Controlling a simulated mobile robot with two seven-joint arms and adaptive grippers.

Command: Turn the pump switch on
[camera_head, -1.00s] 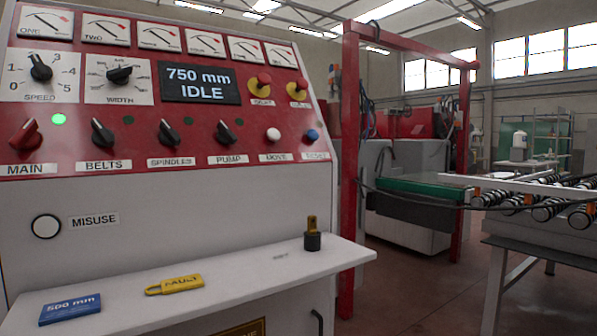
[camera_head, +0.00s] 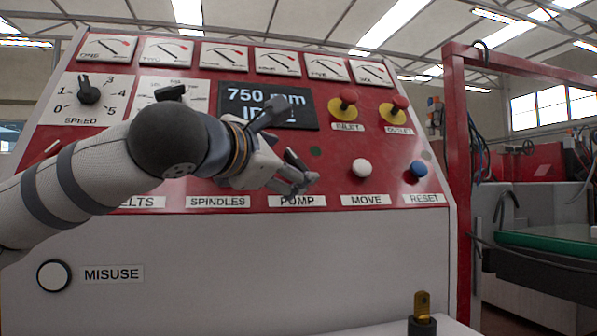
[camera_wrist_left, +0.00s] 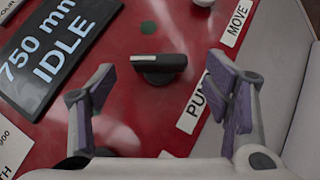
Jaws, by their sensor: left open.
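The pump switch (camera_wrist_left: 158,68) is a black knob on the red panel in the left wrist view, with a dark green lamp (camera_wrist_left: 149,27) beside it and the PUMP label (camera_wrist_left: 193,100) near it. My left gripper (camera_wrist_left: 167,84) is open, its two purple-padded fingers on either side of the knob in that view. I cannot tell whether they touch it. In the head view my left gripper (camera_head: 287,148) is in front of the panel above the PUMP label (camera_head: 297,201) and largely hides the switch. My right gripper is not in view.
The white MOVE button (camera_head: 361,168) and blue RESET button (camera_head: 419,169) are to the right of the gripper. Red INLET (camera_head: 348,99) and OUTLET (camera_head: 398,105) buttons sit above them. The display (camera_head: 240,95) reads 750 mm. A brass-topped peg (camera_head: 422,310) stands on the shelf below.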

